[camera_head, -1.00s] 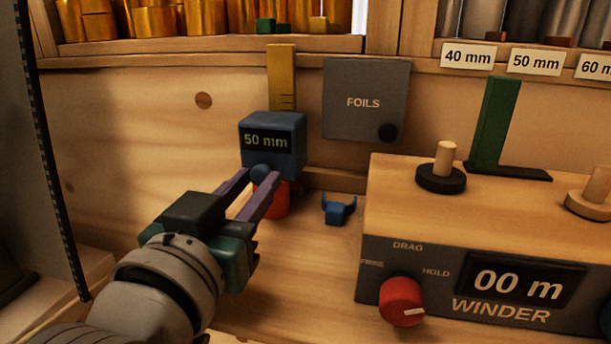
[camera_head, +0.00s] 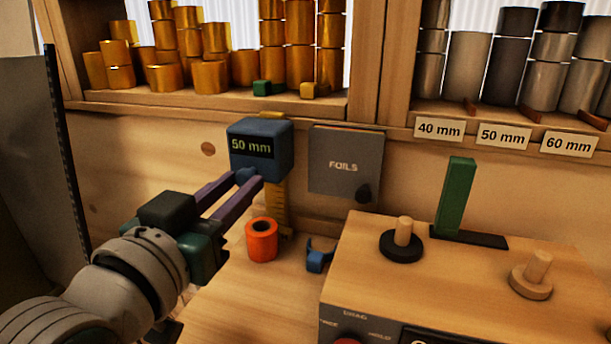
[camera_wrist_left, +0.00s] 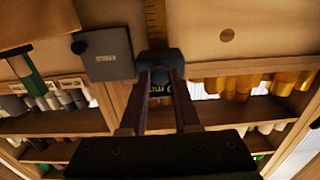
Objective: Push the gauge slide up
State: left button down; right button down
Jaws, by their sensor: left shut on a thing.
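The gauge slide (camera_head: 260,140) is a blue block with a "50 mm" readout, near the top of an upright yellow scale (camera_head: 278,205). Only a sliver of the scale shows above the slide; a long part shows below it. My left gripper (camera_head: 248,181) is shut on the small blue knob at the slide's lower front. In the left wrist view the slide (camera_wrist_left: 167,58) is beyond the two purple fingers, with the knob between their tips, and its readout is partly hidden. My right gripper is not in view.
An orange-red roll (camera_head: 262,240) stands below the slide, beside a small blue clip (camera_head: 319,256). A grey FOILS box (camera_head: 345,165) is on the wall to the right. The wooden winder (camera_head: 450,265) fills the front right. Shelves of gold and silver rolls are above.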

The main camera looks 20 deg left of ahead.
pick_arm(q)
jog(key=shift+r, duration=0.3)
jog(key=c, duration=0.7)
grip_release()
jog(key=shift+o, duration=0.2)
jog(key=shift+f, duration=0.1)
jog(key=shift+s+f, duration=0.1)
jog(key=shift+s, duration=0.15)
jog(key=s+b, duration=0.1)
jog(key=s, duration=0.8)
jog(key=shift+s+a, duration=0.15)
jog(key=shift+s, duration=0.05)
